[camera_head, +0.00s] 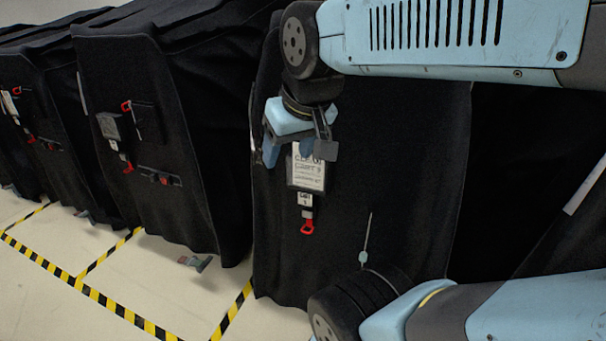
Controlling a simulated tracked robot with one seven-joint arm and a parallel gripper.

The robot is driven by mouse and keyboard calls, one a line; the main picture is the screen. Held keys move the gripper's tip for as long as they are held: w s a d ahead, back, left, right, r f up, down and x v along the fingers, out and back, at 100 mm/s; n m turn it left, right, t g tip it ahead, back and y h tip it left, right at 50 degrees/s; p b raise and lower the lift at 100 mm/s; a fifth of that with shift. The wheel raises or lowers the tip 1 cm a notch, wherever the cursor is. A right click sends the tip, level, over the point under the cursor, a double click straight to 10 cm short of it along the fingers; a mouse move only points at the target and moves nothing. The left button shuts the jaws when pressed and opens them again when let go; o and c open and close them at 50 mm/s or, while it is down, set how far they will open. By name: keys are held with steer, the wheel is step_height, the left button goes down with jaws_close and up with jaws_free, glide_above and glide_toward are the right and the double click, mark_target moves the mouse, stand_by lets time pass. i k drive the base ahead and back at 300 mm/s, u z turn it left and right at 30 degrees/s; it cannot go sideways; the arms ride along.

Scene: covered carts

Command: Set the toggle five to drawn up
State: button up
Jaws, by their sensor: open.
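The nearest black-covered cart (400,170) fills the middle of the view. A thin pale cord hangs low on its cover, with a small pale blue-grey toggle (363,256) near the cord's lower end. I cannot read a number on the toggle. My gripper (298,150) is open, in front of the upper part of the cover, up and to the left of the toggle and well apart from it. It partly covers the top of a printed label card (308,175) on the cart. I see nothing between its fingers.
A small white tag (305,199) and a red pull (307,227) hang below the card. More covered carts (150,110) stand to the left with similar tags and red pulls.

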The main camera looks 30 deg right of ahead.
mark_target(362, 256)
steer(key=z, duration=1.15)
